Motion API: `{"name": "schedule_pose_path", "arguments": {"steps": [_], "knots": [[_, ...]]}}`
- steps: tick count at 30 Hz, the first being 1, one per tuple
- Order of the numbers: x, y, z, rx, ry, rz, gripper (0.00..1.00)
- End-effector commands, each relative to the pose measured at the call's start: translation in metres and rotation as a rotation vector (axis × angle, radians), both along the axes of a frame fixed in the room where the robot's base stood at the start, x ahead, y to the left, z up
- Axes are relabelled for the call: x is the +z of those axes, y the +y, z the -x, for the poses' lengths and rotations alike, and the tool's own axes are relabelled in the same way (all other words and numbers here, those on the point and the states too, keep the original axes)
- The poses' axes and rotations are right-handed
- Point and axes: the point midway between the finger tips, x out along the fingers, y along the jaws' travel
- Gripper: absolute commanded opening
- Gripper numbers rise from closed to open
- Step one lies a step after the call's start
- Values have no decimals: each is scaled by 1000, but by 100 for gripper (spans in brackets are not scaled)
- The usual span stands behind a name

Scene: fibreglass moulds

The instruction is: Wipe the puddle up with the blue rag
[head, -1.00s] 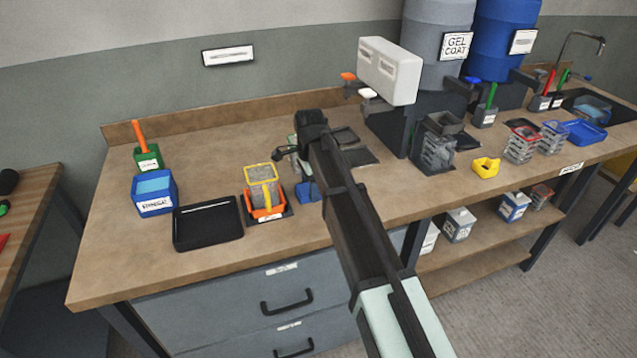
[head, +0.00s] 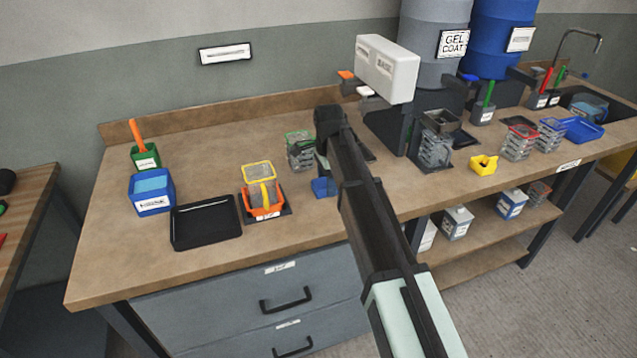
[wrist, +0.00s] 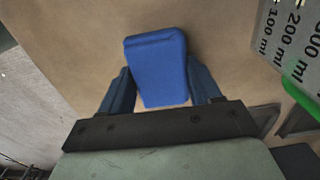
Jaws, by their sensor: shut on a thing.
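The blue rag (wrist: 157,62) is a folded pad gripped between the two fingers of my gripper (wrist: 160,84) in the wrist view. In the head view the blue rag (head: 324,187) shows low over the brown bench, near its front edge, just left of my arm. My arm hides most of the gripper there. I cannot tell whether the rag touches the bench. I cannot make out a puddle in either view; my arm covers part of the bench top.
A green-rimmed clear measuring cup (head: 300,150) stands close behind the rag; its scale (wrist: 290,30) shows in the wrist view. To the left are an orange container with a yellow-rimmed cup (head: 259,170) and a black tray (head: 205,222). A white dispenser (head: 387,68) stands behind my arm.

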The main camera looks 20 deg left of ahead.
Motion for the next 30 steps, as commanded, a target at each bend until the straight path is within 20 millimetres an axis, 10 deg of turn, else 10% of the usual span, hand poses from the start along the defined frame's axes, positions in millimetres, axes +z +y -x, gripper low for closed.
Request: {"name": "schedule_pose_path", "arguments": {"steps": [6,30], "knots": [[0,-14,-14,-1,-1,1,30],[0,27,51,1,0,0,30]]}}
